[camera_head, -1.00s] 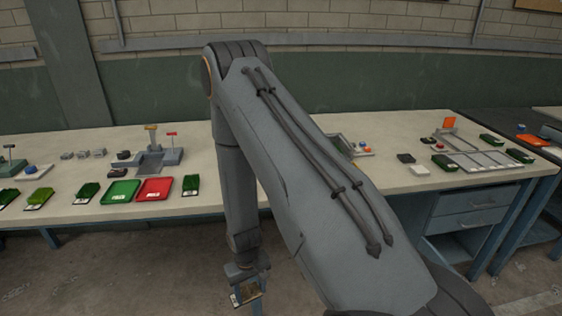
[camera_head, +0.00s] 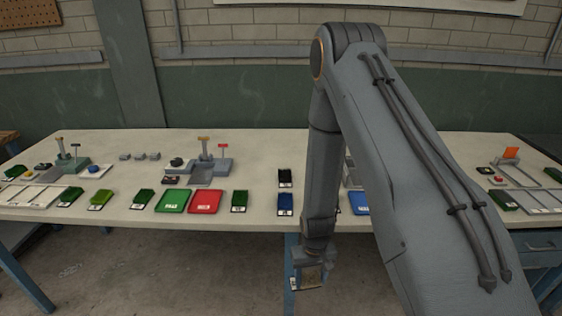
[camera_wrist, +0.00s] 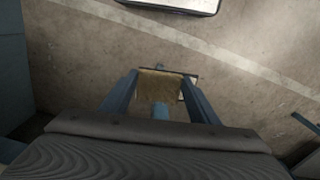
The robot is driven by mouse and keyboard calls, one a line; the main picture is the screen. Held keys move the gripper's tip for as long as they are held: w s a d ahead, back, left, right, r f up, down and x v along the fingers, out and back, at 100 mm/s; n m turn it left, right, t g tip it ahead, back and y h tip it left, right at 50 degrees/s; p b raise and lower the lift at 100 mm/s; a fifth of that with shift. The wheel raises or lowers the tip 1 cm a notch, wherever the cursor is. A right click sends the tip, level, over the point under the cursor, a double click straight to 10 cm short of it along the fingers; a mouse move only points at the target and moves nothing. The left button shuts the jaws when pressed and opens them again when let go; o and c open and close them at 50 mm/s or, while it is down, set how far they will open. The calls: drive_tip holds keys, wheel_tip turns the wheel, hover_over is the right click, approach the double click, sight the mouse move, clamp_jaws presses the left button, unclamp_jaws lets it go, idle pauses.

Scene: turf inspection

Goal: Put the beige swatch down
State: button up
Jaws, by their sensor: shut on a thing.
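The beige swatch (camera_head: 310,278) is a small tan piece with a white label at its edge. My gripper (camera_head: 309,268) is shut on it and holds it in front of the table's front edge, over the floor. In the wrist view the beige swatch (camera_wrist: 158,88) sits between the two fingers of my gripper (camera_wrist: 160,100), with bare concrete floor beyond it. My arm hides part of the table to the right of the gripper.
The long pale table (camera_head: 260,215) carries green swatches, a green tray (camera_head: 173,201), a red tray (camera_head: 205,202), dark and blue swatches (camera_head: 285,203) and a grey stand (camera_head: 208,168). Bare tabletop shows between the red tray and the blue swatch, around a green swatch (camera_head: 239,201).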

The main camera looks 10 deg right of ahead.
drive_tip(key=w+r, duration=0.4)
drive_tip(key=r, duration=0.8)
drive_tip(key=w+r+m, duration=0.1)
drive_tip(key=w+r, duration=0.4)
drive_tip(key=r, duration=0.7)
drive_tip(key=w+r+m, duration=0.1)
drive_tip(key=w+r, duration=0.3)
drive_tip(key=r, duration=0.8)
drive_tip(key=shift+w, duration=0.3)
